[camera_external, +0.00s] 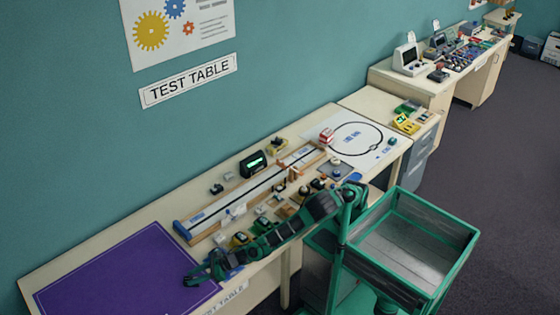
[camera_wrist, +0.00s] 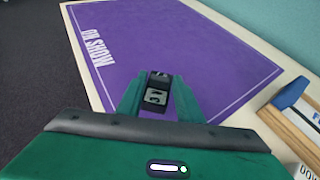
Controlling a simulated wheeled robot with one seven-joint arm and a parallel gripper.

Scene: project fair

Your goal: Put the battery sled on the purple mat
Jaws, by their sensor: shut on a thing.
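The purple mat (camera_external: 105,265) lies flat on the near left end of the test table. It fills much of the wrist view (camera_wrist: 170,45), with white "ON SHOW" lettering along its left side. My gripper (camera_external: 192,277) is at the mat's right edge in the external view. In the wrist view my gripper (camera_wrist: 158,100) is shut on a small dark block with grey faces, the battery sled (camera_wrist: 156,96), seen against the mat's near part. Its height above the mat is hard to tell. The sled cannot be made out in the external view.
A long wooden track with blue ends (camera_external: 245,200) lies right of the mat; its end also shows in the wrist view (camera_wrist: 292,93). Several small parts (camera_external: 285,212) crowd the table beside it. The mat is bare. A green-framed bin (camera_external: 415,245) stands beside my arm.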

